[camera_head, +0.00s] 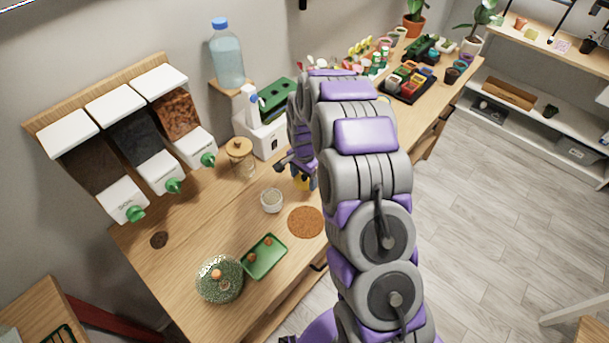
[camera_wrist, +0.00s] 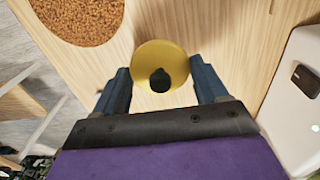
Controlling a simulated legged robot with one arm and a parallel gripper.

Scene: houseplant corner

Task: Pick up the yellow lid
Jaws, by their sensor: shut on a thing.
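The yellow lid (camera_wrist: 160,58) is round with a dark knob in its middle. In the wrist view it sits between the two blue fingers of my gripper (camera_wrist: 162,88), which is shut on it. In the head view only a small yellow part of the lid (camera_head: 303,183) shows beside my gripper (camera_head: 298,172), above or at the wooden worktop. My arm hides the rest. I cannot tell whether the lid touches the worktop.
A glass jar (camera_head: 271,201), a round cork mat (camera_head: 306,222), a green tray (camera_head: 264,257) and a pebble-filled bowl (camera_head: 220,279) stand nearby on the worktop (camera_head: 200,215). A wooden-lidded jar (camera_head: 241,158) and a white box (camera_head: 265,138) are behind.

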